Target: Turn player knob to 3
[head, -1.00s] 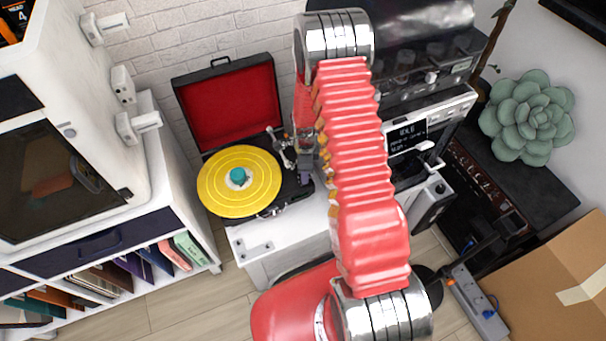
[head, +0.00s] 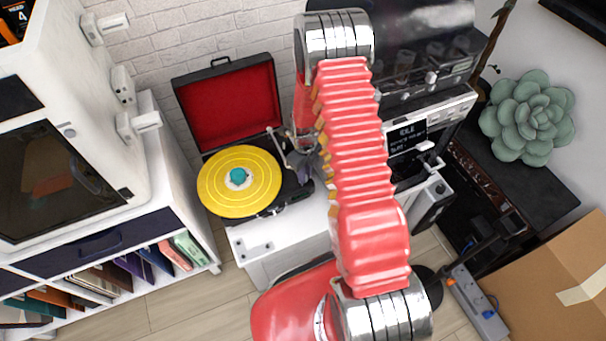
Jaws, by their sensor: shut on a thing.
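The record player (head: 222,104) stands open on a white cabinet, its red-lined lid raised at the back. A yellow record (head: 215,192) with a teal centre lies on its platter. My gripper (head: 303,176) is at the right side of the player's deck, partly hidden behind my red arm. It is shut on the player knob, which is covered by the jaws and arm. The knob's pointer and its number marks cannot be read. The tonearm (head: 277,142) is just left of the gripper.
A machine with a small dark display (head: 407,135) stands right of my arm. A white shelf unit (head: 150,180) is at left. A succulent (head: 527,117), a cardboard box (head: 560,285) and a power strip (head: 478,305) are at right.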

